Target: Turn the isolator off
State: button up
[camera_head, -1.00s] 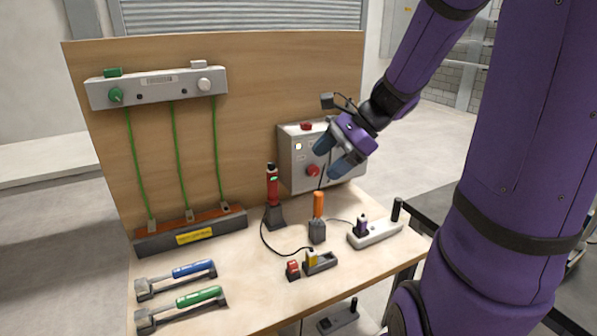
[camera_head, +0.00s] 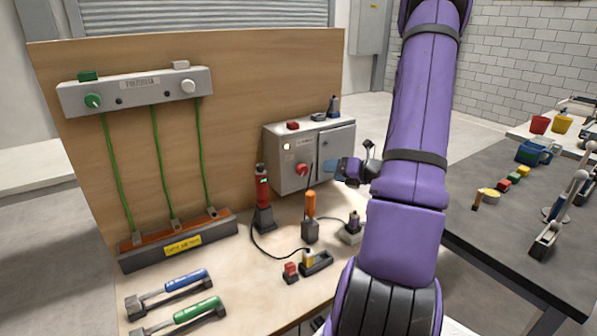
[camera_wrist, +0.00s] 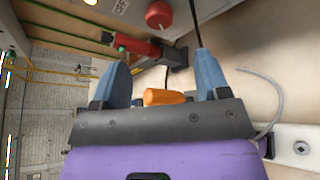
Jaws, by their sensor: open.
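The isolator is a grey box (camera_head: 280,168) at the right end of the wooden backboard, with a lit pale lamp (camera_head: 286,147) and a red rotary knob (camera_head: 302,169) on its front. In the wrist view the red knob (camera_wrist: 158,14) is at the top edge, beside a label reading OFF (camera_wrist: 121,6). Part of the knob is cut off there, and its exact setting cannot be told. My gripper (camera_head: 328,170) is just right of the knob in the head view. In the wrist view my gripper (camera_wrist: 163,68) has its blue fingers spread, with nothing held; the knob lies beyond the fingertips.
An orange-handled tool (camera_head: 310,204) stands in front of the box; its handle (camera_wrist: 165,97) shows near my fingers. A red tester (camera_head: 262,189) stands left, its black cable on the bench. A dark table (camera_head: 470,215) with mugs and blocks is at right.

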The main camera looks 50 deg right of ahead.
aim_at(304, 171)
jog(key=x, duration=1)
jog(key=shift+w+f, duration=0.1)
jog(key=shift+w, duration=0.2)
jog(key=c, duration=0.9)
jog(key=shift+a+n, duration=0.1)
jog(key=shift+n, duration=0.2)
jog(key=n+g+h, duration=0.1)
jog(key=n+h, duration=0.2)
jog(key=shift+w+a+r+g, duration=0.1)
jog(key=shift+a+r+g, duration=0.1)
jog(key=shift+g, duration=0.2)
jog(key=n+h, duration=0.2)
jog(key=n, duration=0.1)
jog(key=shift+a+g, duration=0.15)
jog(key=shift+g, duration=0.25)
jog(key=shift+n+h, duration=1)
jog(key=shift+h, duration=0.1)
